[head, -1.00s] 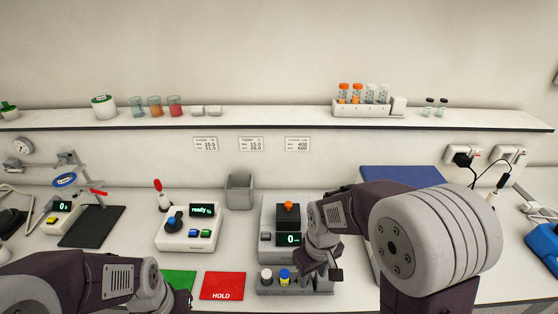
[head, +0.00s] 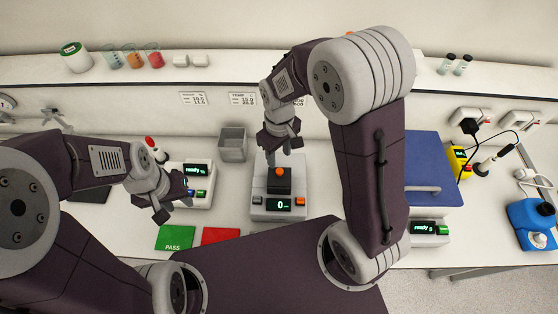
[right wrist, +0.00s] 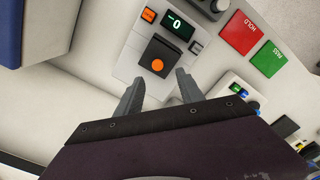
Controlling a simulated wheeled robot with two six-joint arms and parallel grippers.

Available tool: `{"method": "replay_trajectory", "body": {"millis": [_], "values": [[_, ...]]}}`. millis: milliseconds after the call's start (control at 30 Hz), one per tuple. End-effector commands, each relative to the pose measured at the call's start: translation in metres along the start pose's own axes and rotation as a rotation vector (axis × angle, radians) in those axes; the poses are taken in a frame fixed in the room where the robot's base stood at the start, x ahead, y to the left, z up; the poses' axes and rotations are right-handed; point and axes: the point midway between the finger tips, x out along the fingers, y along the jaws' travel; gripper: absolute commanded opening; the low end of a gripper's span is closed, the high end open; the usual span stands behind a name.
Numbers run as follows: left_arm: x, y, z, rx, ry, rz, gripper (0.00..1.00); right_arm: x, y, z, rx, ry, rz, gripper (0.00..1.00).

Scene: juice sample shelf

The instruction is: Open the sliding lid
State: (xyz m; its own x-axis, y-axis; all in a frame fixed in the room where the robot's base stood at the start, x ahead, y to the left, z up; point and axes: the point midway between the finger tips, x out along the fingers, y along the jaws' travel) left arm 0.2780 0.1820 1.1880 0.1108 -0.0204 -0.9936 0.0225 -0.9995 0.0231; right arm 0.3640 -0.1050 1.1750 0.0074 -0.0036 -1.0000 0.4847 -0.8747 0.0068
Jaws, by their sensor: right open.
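The sliding lid (head: 279,188) is a dark block with an orange knob (head: 281,171), on the light grey instrument (head: 267,208) whose display reads 0. The lid looks closed. It also shows in the right wrist view (right wrist: 143,58), with its orange knob (right wrist: 157,65) near the fingertips. My right gripper (head: 284,147) is above the instrument, behind the knob in the head view. In the right wrist view its two fingers (right wrist: 160,77) are apart and empty, pointing at the lid. My left gripper (head: 173,207) hangs in front of the left "ready" device, its fingers unclear.
A green PASS mat (head: 175,238) and a red HOLD mat (head: 220,235) lie in front. A grey bin (head: 232,144) stands behind. A "ready" device (head: 197,168) is at left, a blue-lidded device (head: 428,165) at right. A shelf (head: 225,75) runs along the wall.

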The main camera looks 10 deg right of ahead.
Motion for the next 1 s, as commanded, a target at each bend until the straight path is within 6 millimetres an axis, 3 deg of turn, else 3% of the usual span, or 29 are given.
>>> {"method": "replay_trajectory", "body": {"millis": [167, 400, 600, 900, 933, 1000], "values": [[-0.002, 0.0, 0.0, 0.0, 0.0, 0.0, 0.36, 0.009, 0.0, 0.001, 0.0, -0.004, -0.001, 0.45], [-0.016, 0.0, -0.002, 0.0, 0.0, 0.0, 0.36, 0.058, 0.0, 0.002, 0.0, -0.008, -0.002, 0.45], [-0.021, 0.0, -0.002, 0.0, 0.0, 0.0, 0.36, 0.086, 0.0, 0.001, 0.0, -0.003, -0.001, 0.45], [-0.021, 0.001, -0.002, 0.0, 0.0, 0.0, 0.36, 0.092, 0.0, 0.0, 0.0, 0.001, 0.0, 0.45], [-0.021, 0.001, -0.002, 0.0, 0.0, 0.0, 0.36, 0.092, 0.0, 0.0, 0.0, 0.001, 0.0, 0.42], [-0.021, 0.0, -0.002, 0.0, 0.0, 0.0, 0.36, 0.092, 0.0, 0.0, 0.0, 0.001, 0.0, 0.23]]}}
